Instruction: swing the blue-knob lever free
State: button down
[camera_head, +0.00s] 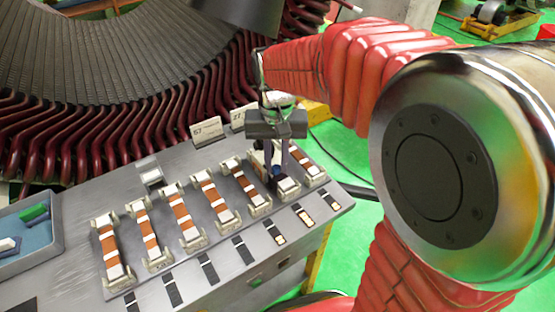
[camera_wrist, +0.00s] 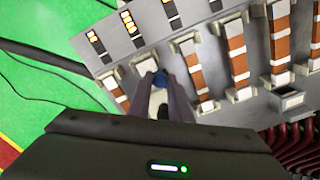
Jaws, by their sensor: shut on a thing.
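The lever's blue knob (camera_head: 277,170) stands over the second holder from the right end of the row on the grey bench. In the wrist view the blue knob (camera_wrist: 160,79) lies between the fingertips. My gripper (camera_head: 272,167) points down at it, and the two dark fingers show on either side in the wrist view (camera_wrist: 160,88). It is shut on the knob. The lever's arm and pivot are mostly hidden by the fingers, so I cannot tell its angle. A white end block (camera_head: 289,184) shows just in front of the knob.
Several orange-and-white bars (camera_head: 181,214) sit in holders along the bench (camera_head: 85,212), close on both sides of the fingers. Label plates (camera_head: 207,130) stand behind them. A blue tray (camera_head: 37,248) is at left. Dark red stator coils (camera_head: 90,150) rise behind. Green floor lies right.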

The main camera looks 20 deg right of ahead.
jog(key=shift+s+a+m, duration=0.1)
jog(key=shift+a+m, duration=0.2)
jog(key=shift+m, duration=0.55)
jog(key=shift+s+a+m, duration=0.1)
jog(key=shift+a+m, duration=0.2)
jog(key=shift+m, duration=0.55)
jog(key=c, duration=1.6)
grip_release()
jog(key=shift+r, duration=0.1)
notch_tip(320, 180, up, 14)
jog(key=shift+f, duration=0.25)
